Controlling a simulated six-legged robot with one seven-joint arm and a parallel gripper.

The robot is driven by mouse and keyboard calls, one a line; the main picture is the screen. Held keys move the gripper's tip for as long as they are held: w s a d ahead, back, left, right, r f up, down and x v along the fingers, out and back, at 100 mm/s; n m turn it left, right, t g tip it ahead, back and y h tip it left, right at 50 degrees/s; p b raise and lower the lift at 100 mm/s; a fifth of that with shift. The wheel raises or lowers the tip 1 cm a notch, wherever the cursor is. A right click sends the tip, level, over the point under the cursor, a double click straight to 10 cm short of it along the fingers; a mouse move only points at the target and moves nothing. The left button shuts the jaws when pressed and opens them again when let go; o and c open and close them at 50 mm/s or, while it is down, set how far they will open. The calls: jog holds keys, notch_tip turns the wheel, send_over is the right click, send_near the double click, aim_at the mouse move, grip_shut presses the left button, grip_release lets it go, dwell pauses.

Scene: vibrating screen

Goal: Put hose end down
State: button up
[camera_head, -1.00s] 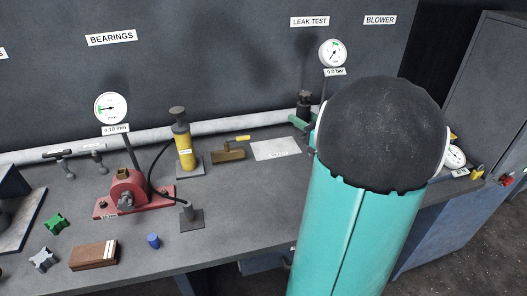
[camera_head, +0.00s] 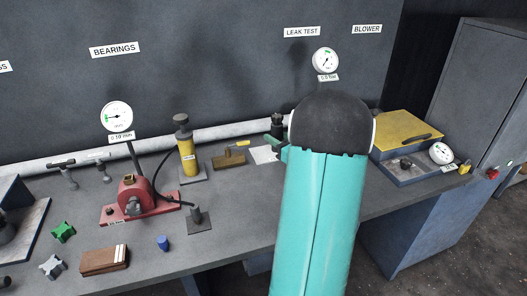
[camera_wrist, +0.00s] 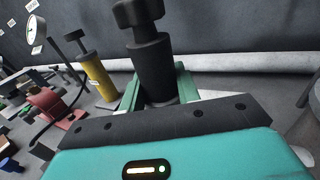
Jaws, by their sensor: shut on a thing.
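My gripper (camera_wrist: 158,98) has its teal fingers shut around a black cylindrical piece (camera_wrist: 152,62) with a knob on top, seen upright in the wrist view. In the head view the top of this black piece (camera_head: 277,124) shows just left of my arm, under the leak test gauge. I cannot tell if it is the hose end, or whether its base touches the bench. A thin black hose (camera_head: 157,168) curves beside the red bearing block (camera_head: 133,195) towards a small dark post on a plate (camera_head: 198,219). The bench below my arm is hidden.
A yellow-lidded box (camera_head: 407,133) and a gauge (camera_head: 441,153) are at right.

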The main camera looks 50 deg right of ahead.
jog(key=w+d+f, duration=0.1)
jog(key=w+f, duration=0.1)
jog(key=w, duration=0.1)
jog(key=w+d+f, duration=0.2)
jog(key=w+f, duration=0.1)
jog(key=w+d+f, duration=0.1)
jog(key=w+f, duration=0.2)
jog(key=w, duration=0.1)
jog(key=shift+d+f, duration=0.1)
jog(key=shift+d, duration=0.3)
jog(key=shift+w+d+f, duration=0.1)
jog(key=shift+w+f, duration=0.1)
jog(key=shift+f, duration=1.6)
jog(key=shift+f, duration=0.15)
jog(key=o, duration=1.1)
jog(key=shift+o, duration=0.2)
